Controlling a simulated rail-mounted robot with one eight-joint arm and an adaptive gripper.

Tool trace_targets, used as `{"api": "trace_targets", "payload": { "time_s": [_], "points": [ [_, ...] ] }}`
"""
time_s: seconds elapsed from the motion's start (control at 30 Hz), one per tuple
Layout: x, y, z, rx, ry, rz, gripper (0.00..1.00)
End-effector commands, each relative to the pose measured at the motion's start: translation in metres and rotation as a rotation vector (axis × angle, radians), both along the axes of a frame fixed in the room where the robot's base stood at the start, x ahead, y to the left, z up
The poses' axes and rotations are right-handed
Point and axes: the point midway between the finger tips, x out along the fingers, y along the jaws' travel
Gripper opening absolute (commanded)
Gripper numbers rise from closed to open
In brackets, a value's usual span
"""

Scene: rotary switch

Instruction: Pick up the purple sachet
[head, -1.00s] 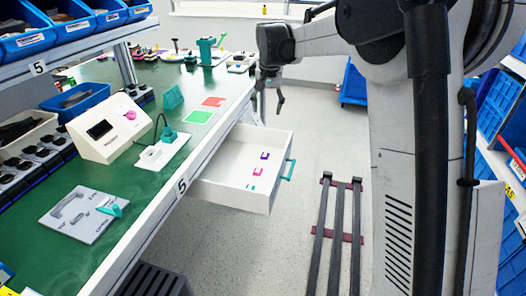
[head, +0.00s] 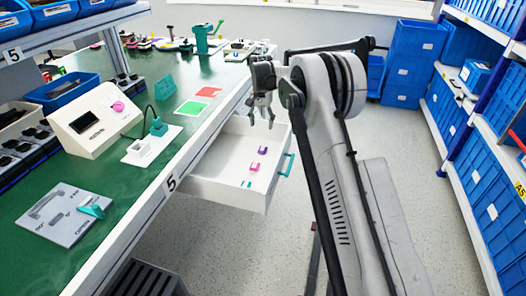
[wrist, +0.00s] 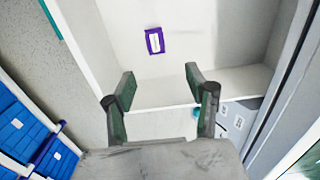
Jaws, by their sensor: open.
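The purple sachet (head: 262,150) lies flat on the floor of the open white drawer (head: 222,190). It is the farthest of the small items there. In the wrist view the purple sachet (wrist: 155,41), with a pale label, lies beyond my fingertips, roughly centred between them. My gripper (head: 261,119) hangs above the far end of the drawer, fingers pointing down. In the wrist view my gripper (wrist: 160,78) is open and empty, its two fingers well apart and not touching the sachet.
A magenta sachet (head: 254,167) and a small teal item (head: 246,184) lie nearer in the drawer. The drawer has raised walls and a teal handle (head: 287,165). The green bench (head: 120,195) borders it on the left. Blue bins fill shelves on the right.

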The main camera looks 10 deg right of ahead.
Motion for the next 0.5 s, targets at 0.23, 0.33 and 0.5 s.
{"api": "trace_targets", "payload": {
  "time_s": [0.23, 0.33, 0.5],
  "points": [
    [0.000, 0.000, -0.048, 0.000, 0.000, 0.000, 0.51],
    [0.000, 0.000, -0.059, 0.000, -0.001, 0.000, 0.51],
    [-0.001, -0.001, -0.068, 0.000, -0.001, 0.000, 0.51]
  ]
}}
